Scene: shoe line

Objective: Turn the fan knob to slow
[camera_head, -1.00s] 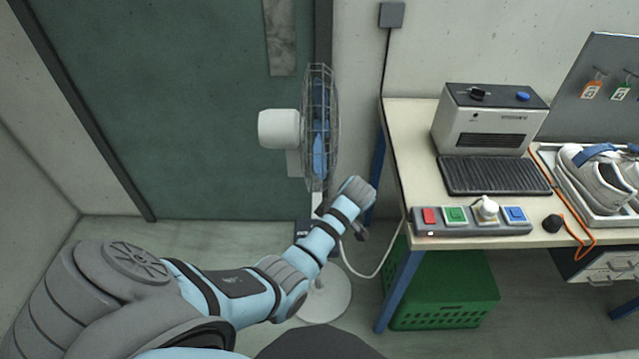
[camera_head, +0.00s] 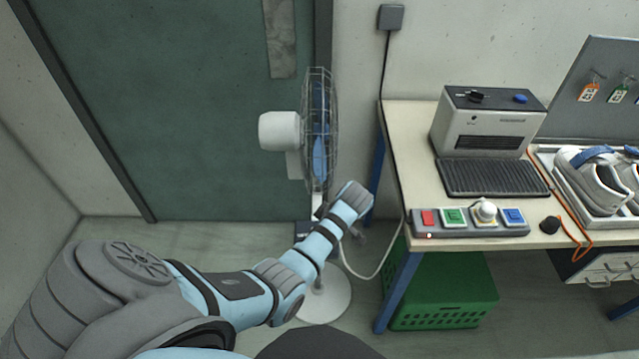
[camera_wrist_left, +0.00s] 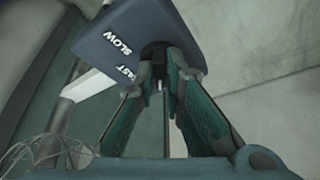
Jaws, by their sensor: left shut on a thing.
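The fan (camera_head: 318,140) stands on the floor in front of the green door. Its dark control box (camera_head: 302,231) is partly hidden behind my left arm in the head view. In the left wrist view the box (camera_wrist_left: 120,28) fills the upper part, with "SLOW" printed on it and "FAST" partly covered. My left gripper (camera_wrist_left: 163,66) is shut on the dark fan knob (camera_wrist_left: 153,50), with a fingertip on each side of it. The knob's pointer is hidden, so its setting cannot be read. My right gripper is not in view.
A workbench (camera_head: 410,150) stands to the right, with a button panel (camera_head: 470,232) at its front edge and a grey machine (camera_head: 488,120). A green crate (camera_head: 445,290) is below. A white cable (camera_head: 372,275) hangs beside my left gripper.

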